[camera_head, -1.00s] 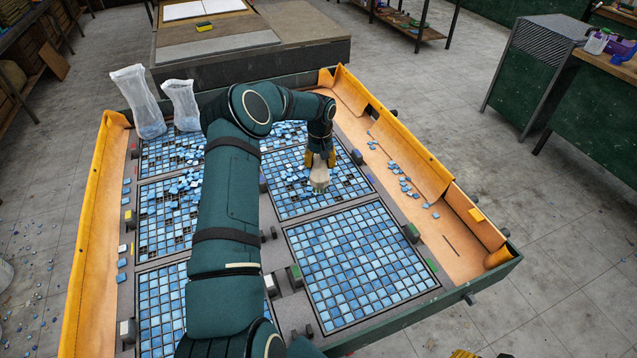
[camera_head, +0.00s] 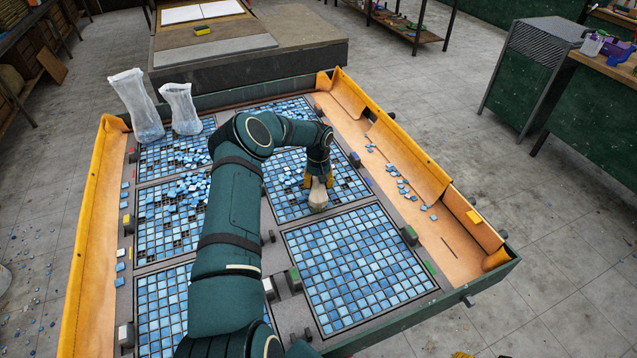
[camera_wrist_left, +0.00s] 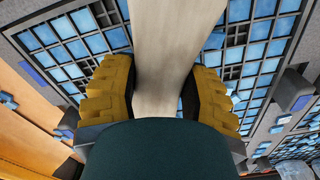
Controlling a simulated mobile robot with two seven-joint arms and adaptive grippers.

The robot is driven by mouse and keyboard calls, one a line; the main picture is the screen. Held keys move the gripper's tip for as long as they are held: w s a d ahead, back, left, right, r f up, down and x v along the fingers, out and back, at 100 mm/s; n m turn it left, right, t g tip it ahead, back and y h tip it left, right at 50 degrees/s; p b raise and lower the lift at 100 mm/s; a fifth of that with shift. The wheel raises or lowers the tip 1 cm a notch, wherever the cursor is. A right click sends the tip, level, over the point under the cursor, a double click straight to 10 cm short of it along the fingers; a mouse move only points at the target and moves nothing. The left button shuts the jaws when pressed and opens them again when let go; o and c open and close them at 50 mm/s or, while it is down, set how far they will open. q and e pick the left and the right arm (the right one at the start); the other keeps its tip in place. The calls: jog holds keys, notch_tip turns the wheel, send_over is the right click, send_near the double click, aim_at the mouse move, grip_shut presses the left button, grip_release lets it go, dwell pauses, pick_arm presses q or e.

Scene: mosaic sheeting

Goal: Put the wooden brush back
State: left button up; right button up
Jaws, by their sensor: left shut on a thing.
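The wooden brush is in my left gripper (camera_head: 318,180). Its pale handle (camera_wrist_left: 166,60) runs between the two yellow fingers in the left wrist view, and both fingers press on its sides. In the head view the brush's pale lower part (camera_head: 318,198) shows just below the fingers, over the near edge of the middle right mosaic grid (camera_head: 285,205). I cannot tell whether its bristles touch the tiles. My right gripper is not clearly in view.
The mosaic table has a raised orange apron along its left (camera_head: 88,240) and right (camera_head: 420,165) sides. Loose blue tiles lie on the right apron and heap on the left grid (camera_head: 160,225). Two clear bags (camera_head: 182,108) stand at the far left. A sponge (camera_head: 202,29) lies on the bench behind.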

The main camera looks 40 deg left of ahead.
pick_arm(q)
jog(key=o, duration=1.2)
jog(key=shift+f, duration=0.1)
notch_tip(320, 180, up, 12)
jog(key=shift+r, duration=0.2)
